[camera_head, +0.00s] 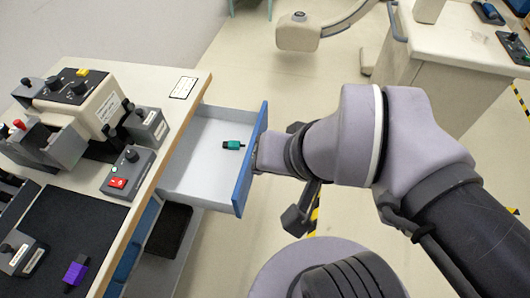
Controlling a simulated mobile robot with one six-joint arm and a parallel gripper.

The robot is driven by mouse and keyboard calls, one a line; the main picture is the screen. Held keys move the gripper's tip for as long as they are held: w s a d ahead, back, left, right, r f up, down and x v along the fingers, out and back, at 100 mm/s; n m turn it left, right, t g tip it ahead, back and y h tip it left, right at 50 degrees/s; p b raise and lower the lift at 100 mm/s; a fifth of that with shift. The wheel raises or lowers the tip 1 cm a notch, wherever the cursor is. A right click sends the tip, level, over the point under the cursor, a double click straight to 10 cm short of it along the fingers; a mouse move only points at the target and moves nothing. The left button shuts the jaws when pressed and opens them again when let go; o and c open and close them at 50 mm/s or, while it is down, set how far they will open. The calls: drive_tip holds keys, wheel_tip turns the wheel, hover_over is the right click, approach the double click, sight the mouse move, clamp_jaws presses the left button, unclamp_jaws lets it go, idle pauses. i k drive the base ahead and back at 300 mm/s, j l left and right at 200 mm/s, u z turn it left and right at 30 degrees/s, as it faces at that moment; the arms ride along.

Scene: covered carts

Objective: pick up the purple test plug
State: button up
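A purple test plug (75,273) lies on the black mat (50,228) on the left cart's top, near the bottom left of the view. Its dark end points up and right. My gripper (257,158) is at the outer face of the blue drawer front (243,180), well to the right of the purple plug and apart from it. The fingertips are mostly hidden by the wrist and the drawer front, so I cannot tell whether they are open or shut on the drawer.
The drawer (190,172) stands pulled out, with a teal plug (233,145) inside. Control boxes and a beige device (90,105) crowd the cart top. A small box with a red switch (128,172) stands beyond the mat. Another cart (455,50) is at upper right.

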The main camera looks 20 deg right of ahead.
sight(78, 269)
drive_tip(key=u, duration=0.5)
drive_tip(key=k+u, duration=0.1)
drive_tip(key=u, duration=0.9)
drive_tip(key=k+u, duration=0.1)
drive_tip(key=u, duration=0.4)
drive_tip(key=i+j+z, duration=0.6)
drive_tip(key=i+j, duration=0.15)
drive_tip(key=j, duration=0.15)
